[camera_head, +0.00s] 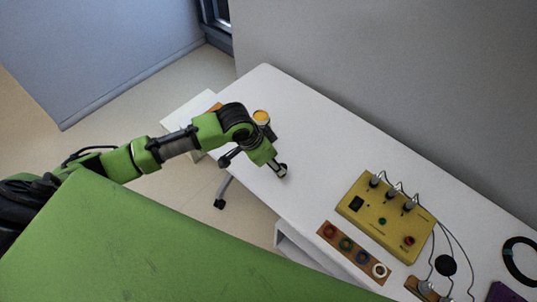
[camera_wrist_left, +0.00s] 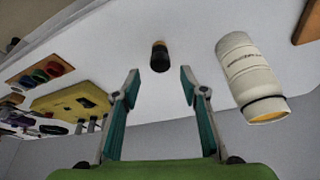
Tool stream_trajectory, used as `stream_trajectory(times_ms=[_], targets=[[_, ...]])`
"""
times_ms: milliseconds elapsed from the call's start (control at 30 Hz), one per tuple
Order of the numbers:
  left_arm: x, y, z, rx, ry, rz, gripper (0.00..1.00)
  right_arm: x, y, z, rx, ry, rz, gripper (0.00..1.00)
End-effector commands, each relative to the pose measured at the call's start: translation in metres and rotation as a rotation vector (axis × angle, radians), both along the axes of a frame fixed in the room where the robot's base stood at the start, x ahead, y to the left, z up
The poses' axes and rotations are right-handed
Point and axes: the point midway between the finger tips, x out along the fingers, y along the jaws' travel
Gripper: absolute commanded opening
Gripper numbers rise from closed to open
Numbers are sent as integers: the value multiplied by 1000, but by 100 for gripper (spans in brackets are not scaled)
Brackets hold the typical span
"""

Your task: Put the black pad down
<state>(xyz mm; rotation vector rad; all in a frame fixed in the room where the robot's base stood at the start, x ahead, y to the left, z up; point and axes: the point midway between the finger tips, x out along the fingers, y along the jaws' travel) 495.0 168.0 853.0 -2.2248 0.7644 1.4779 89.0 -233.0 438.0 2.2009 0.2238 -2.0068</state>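A round black pad (camera_head: 446,265) lies flat on the white table at the lower right, near cables and beside the yellow box. My left gripper (camera_head: 280,168) is above the left half of the table, well away from the pad. In the left wrist view its two fingers (camera_wrist_left: 160,86) are spread apart with nothing between them. A small dark cylinder (camera_wrist_left: 160,58) shows beyond the fingertips, apart from them; I cannot tell what it is. I cannot make out the pad in the wrist view. My right gripper is not in view.
The yellow box (camera_head: 378,225) has plugs and cables on top. A wooden strip with coloured rings (camera_head: 335,231) lies in front of it. A black ring (camera_head: 521,268) is at the far right. A white bottle (camera_wrist_left: 248,72) stands near my left gripper. The table's middle is clear.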

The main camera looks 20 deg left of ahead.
Motion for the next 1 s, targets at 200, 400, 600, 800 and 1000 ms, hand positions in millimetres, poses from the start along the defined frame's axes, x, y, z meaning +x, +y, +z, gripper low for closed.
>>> stream_trajectory(times_ms=[200,400,600,800,1000], targets=[[-11,10,35,0,-3,1,39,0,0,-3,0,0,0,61],[-15,13,47,0,0,1,39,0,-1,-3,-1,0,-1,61],[-16,13,49,0,-1,1,39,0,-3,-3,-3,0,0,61],[-15,12,48,0,-1,1,39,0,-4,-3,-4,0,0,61],[-18,8,47,-5,-1,-3,39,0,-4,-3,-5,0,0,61]])
